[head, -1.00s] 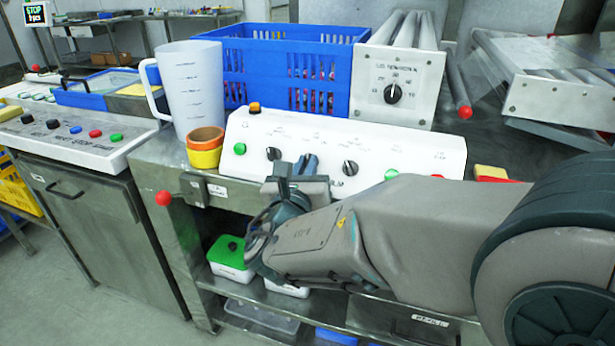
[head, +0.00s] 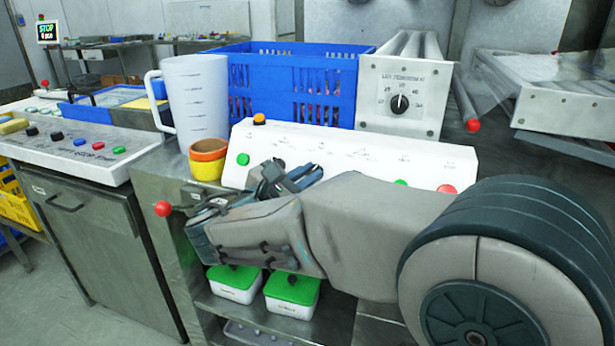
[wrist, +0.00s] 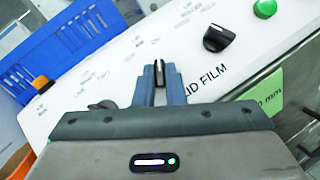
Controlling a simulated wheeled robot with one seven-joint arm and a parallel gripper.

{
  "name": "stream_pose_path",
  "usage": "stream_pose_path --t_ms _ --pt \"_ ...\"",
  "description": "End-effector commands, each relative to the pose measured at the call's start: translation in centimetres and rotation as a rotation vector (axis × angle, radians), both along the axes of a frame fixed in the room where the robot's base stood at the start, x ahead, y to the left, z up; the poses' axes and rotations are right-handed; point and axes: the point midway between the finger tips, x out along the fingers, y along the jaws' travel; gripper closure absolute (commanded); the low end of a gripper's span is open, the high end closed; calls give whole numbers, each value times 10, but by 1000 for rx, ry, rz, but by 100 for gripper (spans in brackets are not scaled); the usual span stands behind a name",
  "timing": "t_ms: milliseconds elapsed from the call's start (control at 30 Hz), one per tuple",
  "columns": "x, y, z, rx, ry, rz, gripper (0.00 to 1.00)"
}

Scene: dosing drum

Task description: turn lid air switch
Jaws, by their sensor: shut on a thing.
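The white control panel (head: 330,145) stands on the steel bench, with its labelled face toward me. My gripper (wrist: 160,84) is shut on a small black switch knob (wrist: 159,72) on that panel. Its two fingers stand on either side of the knob, whose label I cannot read. Another black knob (wrist: 215,38), beside the "LID FILM" lettering, is free to the right of the fingers. In the head view my gripper (head: 287,178) is at the panel's front, and my wrist hides the knobs there.
A green button (head: 243,159) and an orange button (head: 259,119) are at the panel's left; a red button (head: 447,188) is at its right. A jug (head: 195,95), stacked bowls (head: 208,158), a blue crate (head: 290,75) and a dial box (head: 402,95) stand close by.

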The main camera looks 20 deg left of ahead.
Motion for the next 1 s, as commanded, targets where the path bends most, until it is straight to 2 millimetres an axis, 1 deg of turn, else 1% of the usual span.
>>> stream_pose_path --t_ms 533,567,600,633,900,1000 --pt "0 1 0 23 0 -14 100" --pt "0 1 0 23 0 -14 84" --pt "0 1 0 23 0 -14 73" --pt "0 1 0 23 0 -14 68" --pt "0 1 0 21 -1 -13 68" --pt "-5 3 1 21 -1 -12 68"
